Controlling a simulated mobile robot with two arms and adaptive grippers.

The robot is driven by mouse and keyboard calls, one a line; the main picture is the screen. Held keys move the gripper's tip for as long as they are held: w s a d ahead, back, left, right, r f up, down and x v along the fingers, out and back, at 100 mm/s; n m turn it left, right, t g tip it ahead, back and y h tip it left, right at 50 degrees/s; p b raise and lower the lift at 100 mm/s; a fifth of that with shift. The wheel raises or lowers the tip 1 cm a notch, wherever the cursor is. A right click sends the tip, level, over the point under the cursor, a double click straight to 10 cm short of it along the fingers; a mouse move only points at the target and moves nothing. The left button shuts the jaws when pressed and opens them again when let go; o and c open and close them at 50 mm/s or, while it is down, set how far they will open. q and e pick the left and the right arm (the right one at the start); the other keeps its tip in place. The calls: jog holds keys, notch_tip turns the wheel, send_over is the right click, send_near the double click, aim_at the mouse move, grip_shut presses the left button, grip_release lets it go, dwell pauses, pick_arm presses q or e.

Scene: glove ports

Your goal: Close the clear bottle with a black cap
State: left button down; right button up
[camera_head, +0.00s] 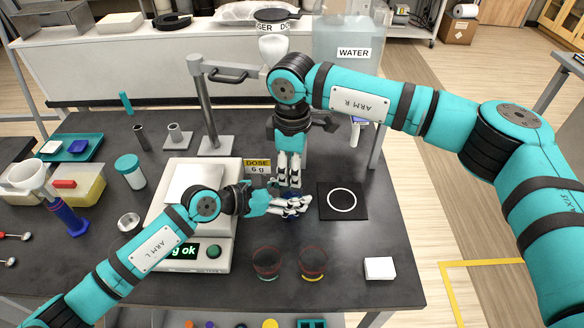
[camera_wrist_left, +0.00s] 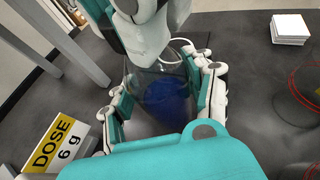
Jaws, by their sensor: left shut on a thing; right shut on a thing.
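The clear bottle (camera_wrist_left: 165,105), with dark blue contents, is between the fingers of my left gripper (camera_wrist_left: 163,92) in the left wrist view. My left gripper (camera_head: 300,205) is shut on the bottle, beside the scale's right edge in the head view. My right gripper (camera_head: 289,182) points down from above and is shut, with its fingertips at the bottle's top. It also shows in the left wrist view (camera_wrist_left: 148,55). The black cap is hidden by the right fingers, so whether it touches the bottle's mouth cannot be told.
A scale (camera_head: 222,260) with a green display stands left of the bottle. A yellow dose sign (camera_head: 257,166) stands behind. A black mat with a white ring (camera_head: 356,201) lies to the right.

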pick_arm(q)
jog(key=shift+d, duration=0.1)
pick_arm(e)
jog(key=shift+w, duration=0.1)
jog(key=o, duration=0.7)
jog(key=shift+c, duration=0.2)
jog(key=shift+r, duration=0.1)
jog(key=shift+r, duration=2.2)
jog(key=shift+c, duration=0.4)
